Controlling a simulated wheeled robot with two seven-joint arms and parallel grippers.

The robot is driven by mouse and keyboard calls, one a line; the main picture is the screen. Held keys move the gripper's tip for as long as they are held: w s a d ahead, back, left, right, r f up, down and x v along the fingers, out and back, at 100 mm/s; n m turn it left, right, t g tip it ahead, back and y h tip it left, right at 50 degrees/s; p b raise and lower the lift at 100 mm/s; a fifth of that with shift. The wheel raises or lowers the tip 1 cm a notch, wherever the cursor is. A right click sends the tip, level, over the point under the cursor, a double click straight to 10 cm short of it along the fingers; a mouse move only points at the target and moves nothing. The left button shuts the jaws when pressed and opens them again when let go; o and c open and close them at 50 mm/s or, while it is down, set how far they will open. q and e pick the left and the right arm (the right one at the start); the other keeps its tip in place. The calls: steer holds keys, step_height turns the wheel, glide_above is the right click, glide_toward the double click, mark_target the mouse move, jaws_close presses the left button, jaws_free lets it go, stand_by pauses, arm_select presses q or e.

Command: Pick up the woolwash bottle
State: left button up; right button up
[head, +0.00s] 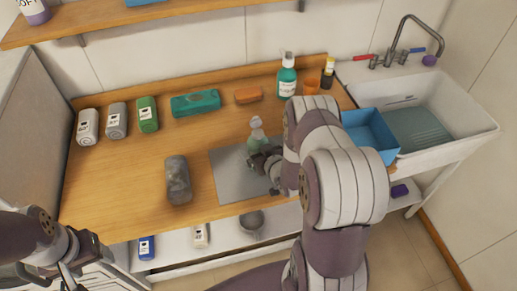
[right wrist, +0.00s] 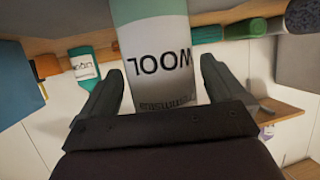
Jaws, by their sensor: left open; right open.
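The woolwash bottle (head: 257,131) is pale green with a light top. It stands upright on the grey mat, its lower part partly hidden by my right gripper (head: 268,165). In the right wrist view its white WOOL label (right wrist: 155,60) appears upside down, in line with the gap between the open fingers of my right gripper (right wrist: 160,78). Clear gaps show on both sides, and neither finger appears to touch it. My left gripper (head: 75,268) is open and empty at the lower left, away from the bottle.
The grey mat (head: 228,180) lies on the wooden counter. A dark grey roll (head: 178,180) lies to its left. A green pump bottle (head: 287,78), an orange cup (head: 311,86) and a blue bin (head: 375,128) stand to the right. Several rolled towels (head: 117,120) line the back left.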

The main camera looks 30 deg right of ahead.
steer(key=shift+w+a, duration=0.1)
steer(key=shift+w, duration=0.05)
steer(key=c, duration=1.4)
